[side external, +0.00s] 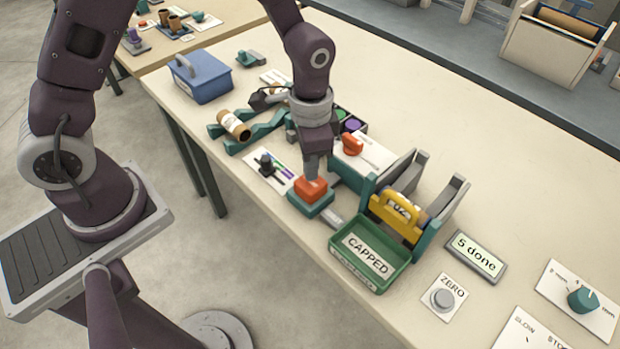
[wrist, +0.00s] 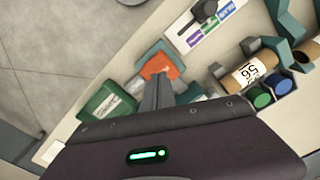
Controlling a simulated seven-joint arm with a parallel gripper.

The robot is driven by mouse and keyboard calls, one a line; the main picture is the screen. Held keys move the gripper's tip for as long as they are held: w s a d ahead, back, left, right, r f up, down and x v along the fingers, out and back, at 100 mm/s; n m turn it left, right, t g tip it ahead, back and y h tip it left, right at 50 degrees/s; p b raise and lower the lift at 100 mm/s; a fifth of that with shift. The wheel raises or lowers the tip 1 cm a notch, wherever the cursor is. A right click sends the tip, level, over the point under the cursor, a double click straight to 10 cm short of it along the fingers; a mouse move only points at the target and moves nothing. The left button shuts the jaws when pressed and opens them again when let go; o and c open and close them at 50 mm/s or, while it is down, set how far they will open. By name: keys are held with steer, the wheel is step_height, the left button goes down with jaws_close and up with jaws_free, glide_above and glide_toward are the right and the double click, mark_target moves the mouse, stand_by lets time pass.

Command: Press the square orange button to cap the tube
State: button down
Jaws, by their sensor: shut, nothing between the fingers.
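The square orange button (side external: 311,189) sits on a teal base (side external: 312,205) near the table's front edge. In the wrist view the orange button (wrist: 161,67) shows just beyond the fingertips. My gripper (side external: 313,177) is shut and empty, pointing down with its tips at the top of the button; I cannot tell whether they touch it. In the wrist view the closed fingers (wrist: 158,85) overlap the button's lower edge. A brown tube lies in the winder (side external: 415,213), behind a yellow piece (side external: 395,218).
A green tray labelled CAPPED (side external: 345,268) stands right of the button. A black lever on a card (side external: 268,165) is to its left, and a red knob (side external: 352,144) is behind. A labelled cardboard tube (side external: 234,124) rests on a teal rack. A display reads "5 done" (side external: 475,257).

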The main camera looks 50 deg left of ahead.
steer(key=shift+f, duration=0.25)
steer(key=shift+f, duration=1.65)
steer(key=shift+r, duration=4.05)
